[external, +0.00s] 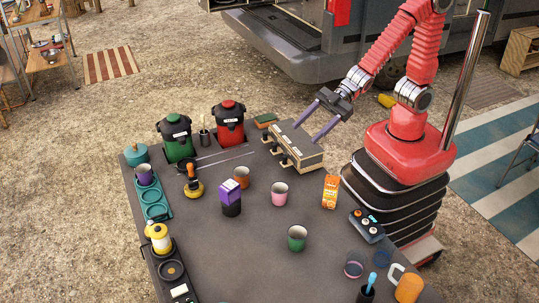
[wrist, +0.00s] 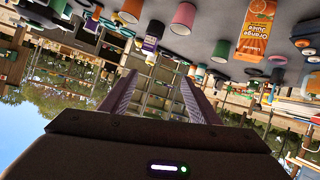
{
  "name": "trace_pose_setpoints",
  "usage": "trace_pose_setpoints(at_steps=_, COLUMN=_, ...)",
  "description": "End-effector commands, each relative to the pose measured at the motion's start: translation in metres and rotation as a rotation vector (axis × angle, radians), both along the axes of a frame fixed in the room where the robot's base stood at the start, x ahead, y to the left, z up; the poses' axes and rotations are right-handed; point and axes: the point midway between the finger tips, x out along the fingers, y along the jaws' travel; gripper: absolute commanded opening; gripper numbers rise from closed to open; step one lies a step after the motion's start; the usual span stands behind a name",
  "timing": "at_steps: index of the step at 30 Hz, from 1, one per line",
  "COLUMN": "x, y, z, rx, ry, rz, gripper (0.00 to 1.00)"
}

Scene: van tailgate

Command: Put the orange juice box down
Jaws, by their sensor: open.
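The orange juice box (external: 330,191) stands upright on the dark table, near its right side and close to my base. My gripper (external: 311,124) is open and empty. It is raised above the back right of the table, over the grey box with taps, apart from the juice box. In the wrist view its two purple fingers (wrist: 157,98) are spread with nothing between them.
A pink cup (external: 279,194), a green cup (external: 297,238) and a purple carton (external: 231,198) stand left of the juice box. A grey box with taps (external: 291,147) is behind it. A small control panel (external: 367,226) lies to its right. The table's front middle is clear.

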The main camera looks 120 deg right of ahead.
Motion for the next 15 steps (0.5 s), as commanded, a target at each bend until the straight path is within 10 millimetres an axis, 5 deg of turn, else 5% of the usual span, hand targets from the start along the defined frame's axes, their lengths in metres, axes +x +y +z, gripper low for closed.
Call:
trace_pose_setpoints(at_steps=6, x=-0.035, y=-0.037, z=0.018, rx=-0.029, ry=0.117, rz=-0.142, gripper=0.56)
trace_pose_setpoints(at_steps=15, x=-0.106, y=-0.066, z=0.032, rx=-0.009, ry=0.313, rz=-0.289, gripper=0.56)
